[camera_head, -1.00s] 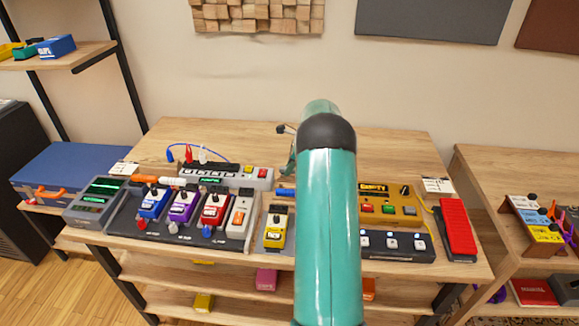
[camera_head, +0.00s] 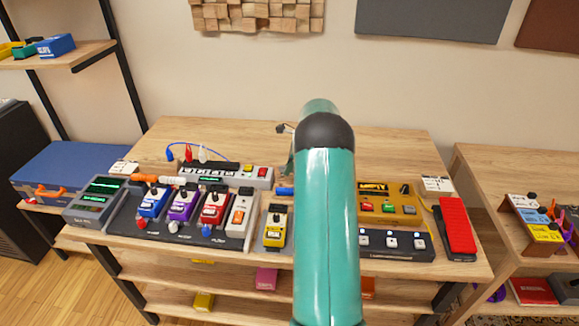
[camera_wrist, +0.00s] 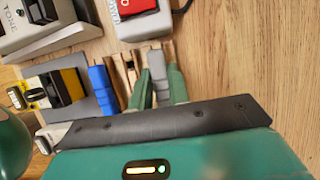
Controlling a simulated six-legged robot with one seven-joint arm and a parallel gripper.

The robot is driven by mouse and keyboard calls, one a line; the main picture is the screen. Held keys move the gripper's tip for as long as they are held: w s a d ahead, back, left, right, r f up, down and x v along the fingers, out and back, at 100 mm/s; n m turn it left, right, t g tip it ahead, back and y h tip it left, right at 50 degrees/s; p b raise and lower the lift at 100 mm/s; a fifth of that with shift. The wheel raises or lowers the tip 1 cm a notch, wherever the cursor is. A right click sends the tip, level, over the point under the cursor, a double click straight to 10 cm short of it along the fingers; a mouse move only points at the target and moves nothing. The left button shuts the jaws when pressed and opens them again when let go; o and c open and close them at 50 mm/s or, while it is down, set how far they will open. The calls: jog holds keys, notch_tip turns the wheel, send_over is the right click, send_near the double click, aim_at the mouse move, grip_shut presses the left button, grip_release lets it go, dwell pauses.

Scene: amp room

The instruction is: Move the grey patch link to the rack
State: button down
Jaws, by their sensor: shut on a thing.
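The grey patch link (camera_wrist: 157,66) is between the green fingers of my gripper (camera_wrist: 160,88) in the wrist view. My gripper is shut on it. A small wooden rack (camera_wrist: 129,66) with upright slats is directly beside and around the link. The link looks lined up with the rack's right-hand slot; I cannot tell whether it is seated or just above. A blue link (camera_wrist: 102,86) stands at the rack's left side, and also shows in the head view (camera_head: 284,191). In the head view my arm hides the grey link and most of the rack.
A yellow pedal (camera_head: 275,232) is close left of the rack. A power strip (camera_head: 225,173) with a red switch lies behind. A golden box (camera_head: 389,207) and a red pedal (camera_head: 457,226) are to the right.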

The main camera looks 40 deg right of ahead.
jog(key=shift+f, duration=0.9)
dwell(1.2)
jog(key=c, duration=1)
grip_release()
jog(key=shift+o, duration=0.2)
jog(key=shift+c, duration=0.5)
jog(key=shift+r, duration=0.2)
jog(key=shift+o, duration=0.9)
jog(key=shift+s+r, duration=0.1)
jog(key=shift+r, duration=3.2)
